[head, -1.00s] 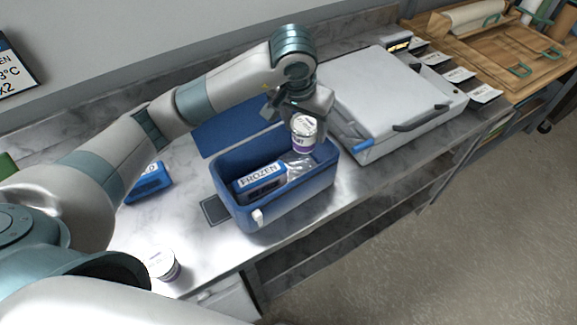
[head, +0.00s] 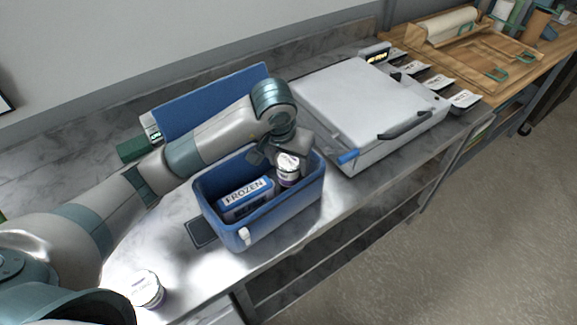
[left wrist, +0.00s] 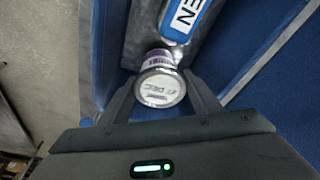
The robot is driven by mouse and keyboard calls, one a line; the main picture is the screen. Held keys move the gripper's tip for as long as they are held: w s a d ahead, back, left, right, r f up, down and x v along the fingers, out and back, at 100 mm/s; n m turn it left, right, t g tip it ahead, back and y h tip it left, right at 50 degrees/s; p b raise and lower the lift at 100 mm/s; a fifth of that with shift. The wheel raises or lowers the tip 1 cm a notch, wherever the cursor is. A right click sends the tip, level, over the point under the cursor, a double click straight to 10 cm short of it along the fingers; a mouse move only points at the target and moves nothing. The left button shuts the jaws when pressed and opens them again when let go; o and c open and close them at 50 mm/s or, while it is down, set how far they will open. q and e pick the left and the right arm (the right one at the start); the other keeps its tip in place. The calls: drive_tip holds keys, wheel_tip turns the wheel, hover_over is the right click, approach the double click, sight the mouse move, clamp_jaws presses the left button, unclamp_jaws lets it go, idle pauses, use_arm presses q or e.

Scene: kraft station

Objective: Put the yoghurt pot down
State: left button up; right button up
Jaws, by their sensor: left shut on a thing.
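The yoghurt pot (head: 288,172) is white-lidded with a purple band. My left gripper (head: 280,158) is shut on it and holds it upright inside the right end of the blue cool box (head: 284,206). In the left wrist view the pot (left wrist: 160,88) sits between the two fingers of the left gripper (left wrist: 160,95), lid towards the camera. Whether its base touches the box floor is hidden. A pack marked FROZEN (head: 247,194) lies in the box beside the pot; it also shows in the left wrist view (left wrist: 184,20). My right gripper is not in view.
A second white-lidded pot (head: 147,288) stands at the counter's front left. A white lidded case (head: 362,100) with a dark handle stands right of the box. The blue lid (head: 215,98) rises behind my arm. A dark flat plate (head: 201,232) lies left of the box.

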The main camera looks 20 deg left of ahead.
use_arm(q)
drive_tip(key=shift+f, duration=0.65)
drive_tip(key=shift+f+b, duration=0.2)
drive_tip(key=shift+b, duration=0.15)
drive_tip(key=o, duration=1.1)
drive_tip(key=shift+o, duration=0.2)
drive_tip(key=shift+r, duration=0.1)
